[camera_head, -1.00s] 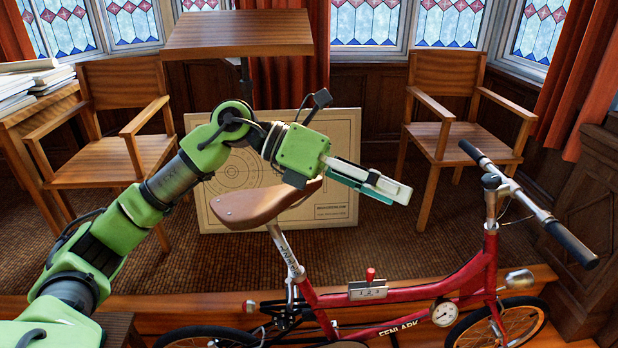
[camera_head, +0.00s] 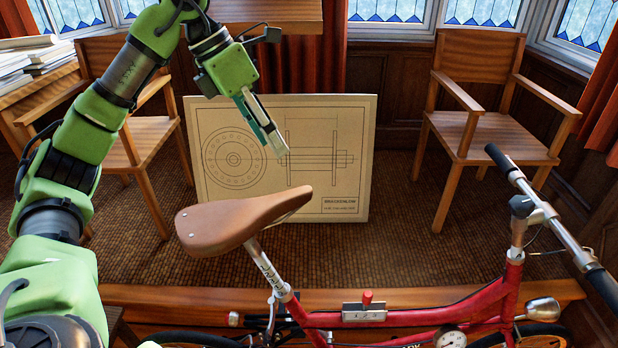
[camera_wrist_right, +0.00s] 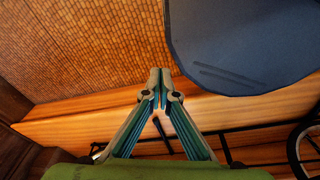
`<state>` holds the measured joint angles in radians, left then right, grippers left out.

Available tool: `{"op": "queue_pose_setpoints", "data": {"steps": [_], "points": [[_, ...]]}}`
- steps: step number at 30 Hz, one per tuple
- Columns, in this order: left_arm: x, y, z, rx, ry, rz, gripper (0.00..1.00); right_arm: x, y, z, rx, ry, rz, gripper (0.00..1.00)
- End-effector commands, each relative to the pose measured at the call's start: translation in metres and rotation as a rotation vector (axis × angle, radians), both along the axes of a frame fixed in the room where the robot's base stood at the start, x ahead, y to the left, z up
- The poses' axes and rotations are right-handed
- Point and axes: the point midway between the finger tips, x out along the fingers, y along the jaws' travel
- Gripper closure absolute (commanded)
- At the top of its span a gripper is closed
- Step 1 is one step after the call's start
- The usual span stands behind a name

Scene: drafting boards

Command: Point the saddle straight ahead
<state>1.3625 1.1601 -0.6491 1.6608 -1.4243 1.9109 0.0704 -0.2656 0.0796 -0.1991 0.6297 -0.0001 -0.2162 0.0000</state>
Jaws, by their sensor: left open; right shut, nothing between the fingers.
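The brown saddle (camera_head: 235,222) sits on a silver seat post (camera_head: 270,272) of the red bicycle (camera_head: 420,318). Its narrow nose is at the right and angles toward the far side, a little off the line of the frame. The handlebar (camera_head: 545,215) is at the right. My left gripper (camera_head: 280,150) is open and empty, above and beyond the saddle, apart from it, fingers pointing down and right. My right gripper (camera_wrist_right: 160,84) is shut and empty in the right wrist view; it is not in the head view.
A drawing board (camera_head: 345,125) leans behind the saddle. Wooden chairs (camera_head: 490,135) stand at both sides, and a wooden table (camera_head: 280,15) stands behind. A lever unit (camera_head: 365,312) is on the frame. A dark rounded surface (camera_wrist_right: 240,45), unclear what, is near my right gripper.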

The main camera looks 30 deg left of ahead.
Motion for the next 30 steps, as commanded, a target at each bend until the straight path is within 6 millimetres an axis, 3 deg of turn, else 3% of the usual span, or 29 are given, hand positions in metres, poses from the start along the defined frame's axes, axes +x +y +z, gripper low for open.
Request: {"op": "queue_pose_setpoints", "data": {"steps": [9,11,14,22,30], "points": [[0.012,-0.017,-0.050,0.001,0.007,-0.003,0.57,-0.059,-0.003,0.005,-0.006,0.081,0.000,1.00],[0.016,-0.021,-0.061,0.000,0.006,-0.002,0.57,-0.065,-0.003,0.008,-0.006,0.089,0.000,1.00],[0.021,-0.028,-0.080,0.000,0.005,-0.003,0.57,-0.062,-0.003,0.013,-0.006,0.084,0.000,1.00],[0.032,-0.040,-0.115,0.000,0.002,-0.003,0.57,-0.018,0.001,0.024,0.000,0.021,0.001,1.00],[0.034,-0.043,-0.124,-0.002,-0.001,-0.002,0.57,-0.032,-0.001,0.023,-0.002,0.042,0.001,1.00]]}}
